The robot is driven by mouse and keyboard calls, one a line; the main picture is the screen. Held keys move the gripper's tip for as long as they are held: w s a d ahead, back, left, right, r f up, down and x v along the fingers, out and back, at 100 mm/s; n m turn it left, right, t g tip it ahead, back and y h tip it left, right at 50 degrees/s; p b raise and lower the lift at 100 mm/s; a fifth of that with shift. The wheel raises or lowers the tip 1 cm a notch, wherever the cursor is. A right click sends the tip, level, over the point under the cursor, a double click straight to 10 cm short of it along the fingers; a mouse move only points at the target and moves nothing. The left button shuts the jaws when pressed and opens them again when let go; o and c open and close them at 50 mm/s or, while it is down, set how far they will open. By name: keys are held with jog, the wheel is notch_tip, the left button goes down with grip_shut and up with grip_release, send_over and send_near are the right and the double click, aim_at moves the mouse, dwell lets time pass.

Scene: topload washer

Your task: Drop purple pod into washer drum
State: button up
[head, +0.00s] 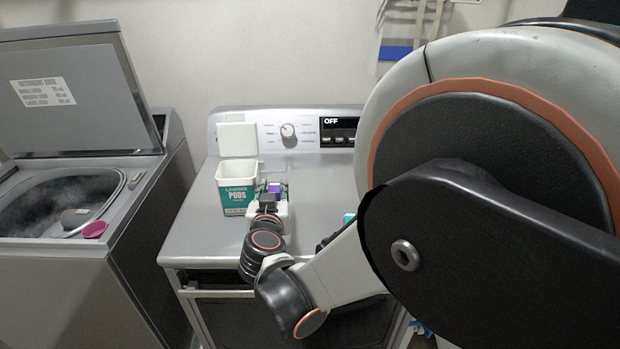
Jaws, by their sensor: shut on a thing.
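My gripper (272,190) is shut on the purple pod (274,187), a small purple block between the fingertips. It holds the pod above the dryer-like machine's top, just right of the pods tub. The white and teal tub (238,188) is labelled "PODS" and has its lid up; its inside is mostly hidden. The washer (45,255) stands at the left with its lid (75,95) raised. Its drum (60,200) is open, and its inside shows only in part. My gripper is well to the right of the drum.
The machine with the control panel (300,133) has a clear grey top (205,235) at left. A teal item (349,217) shows partly behind my arm, which covers the right side. A gap separates the machines.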

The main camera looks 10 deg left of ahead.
notch_tip(320, 180, down, 7)
jog(key=b, duration=0.4)
jog(key=shift+r, duration=0.15)
jog(key=o, duration=0.8)
jog(key=shift+o, duration=0.2)
